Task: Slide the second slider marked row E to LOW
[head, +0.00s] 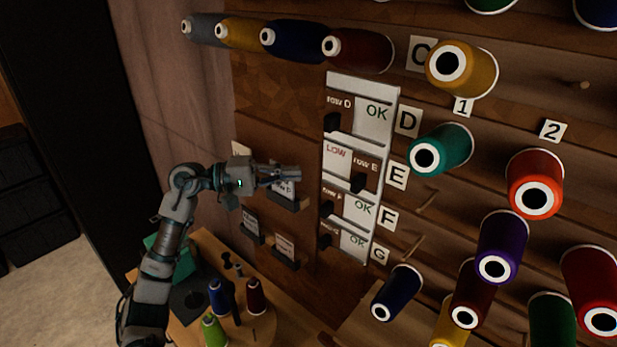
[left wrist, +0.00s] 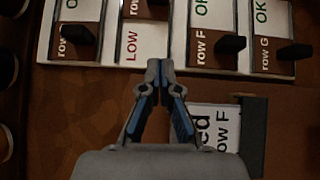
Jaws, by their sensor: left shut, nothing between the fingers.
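The slider board (head: 390,95) on the wall holds a column of sliders marked row D to row G. The row E slider (head: 366,166), second from the top, sits at the right of its track with its dark knob, and the word LOW shows uncovered at its left. In the left wrist view the row E slider (left wrist: 146,10) is at the top edge, partly cut off, above the word LOW. My left gripper (head: 298,172) is shut and empty, just left of the board's row E. Its closed tips (left wrist: 160,68) lie at the board's edge below LOW, apart from the knob.
The row D slider (head: 339,104) and row F slider (head: 331,196) sit at the left with OK showing. A card holder (head: 284,198) is under my left gripper. Thread spools, such as a teal one (head: 447,148), stick out at the right.

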